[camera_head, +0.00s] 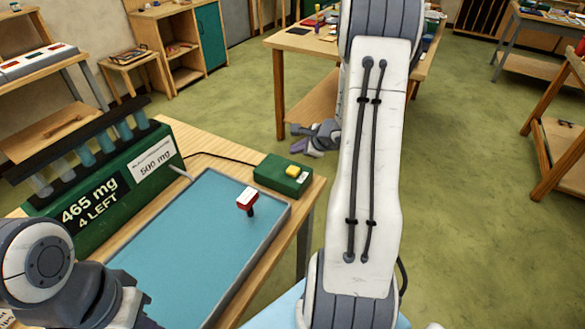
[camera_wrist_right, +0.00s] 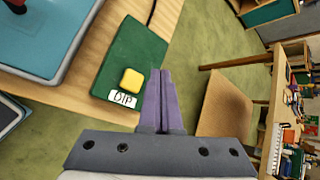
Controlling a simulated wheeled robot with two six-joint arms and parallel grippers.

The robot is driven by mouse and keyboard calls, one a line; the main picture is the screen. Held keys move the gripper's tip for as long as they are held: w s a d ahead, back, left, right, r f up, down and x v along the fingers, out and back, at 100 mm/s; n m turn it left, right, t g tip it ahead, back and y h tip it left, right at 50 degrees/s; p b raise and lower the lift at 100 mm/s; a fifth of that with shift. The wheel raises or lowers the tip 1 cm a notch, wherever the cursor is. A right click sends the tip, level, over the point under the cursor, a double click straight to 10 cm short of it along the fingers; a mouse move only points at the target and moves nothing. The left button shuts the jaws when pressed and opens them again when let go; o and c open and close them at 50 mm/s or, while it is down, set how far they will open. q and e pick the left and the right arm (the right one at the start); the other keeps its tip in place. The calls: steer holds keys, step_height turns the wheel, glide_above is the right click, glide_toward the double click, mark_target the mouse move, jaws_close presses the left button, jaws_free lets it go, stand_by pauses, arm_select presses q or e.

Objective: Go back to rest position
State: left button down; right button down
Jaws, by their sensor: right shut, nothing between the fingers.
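My right gripper (camera_head: 300,147) hangs beyond the far right corner of the workbench in the head view, partly hidden by my right arm. In the right wrist view its purple fingers (camera_wrist_right: 161,75) are pressed together with nothing between them. There they appear just right of the green box with the yellow button, touching nothing that I can see. Part of my left arm shows at the lower left of the head view, but its gripper fingers do not show.
The green button box (camera_head: 283,176) stands at the bench corner. A green dispenser (camera_head: 105,190) reads 465 mg, 4 LEFT. A cluttered table (camera_head: 310,42) stands behind; green floor (camera_head: 455,160) is clear at right.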

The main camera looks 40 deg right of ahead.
stand_by(0.3)
steer(key=s+a+r+n+g+y, duration=0.15)
steer(key=a+n, duration=0.35)
steer(key=a, duration=0.5)
steer(key=s+a+r+n+g+y, duration=0.1)
steer(key=a+r+n+g+y, duration=0.3)
steer(key=a, duration=0.6)
steer(key=s+a+r+n+t+y, duration=0.1)
steer(key=a+r+n, duration=0.1)
steer(key=a+n, duration=0.65)
steer(key=s+a+r+n+g+h, duration=0.2)
steer(key=s+a+n+g, duration=0.4)
steer(key=s+a, duration=0.7)
steer(key=s+d+n+t+h, duration=0.1)
steer(key=s+d+n+h, duration=0.2)
steer(key=s+n, duration=0.7)
steer(key=shift+d+r+h, duration=0.15)
steer(key=shift+r+h, duration=0.05)
steer(key=shift+h, duration=0.35)
stand_by(0.8)
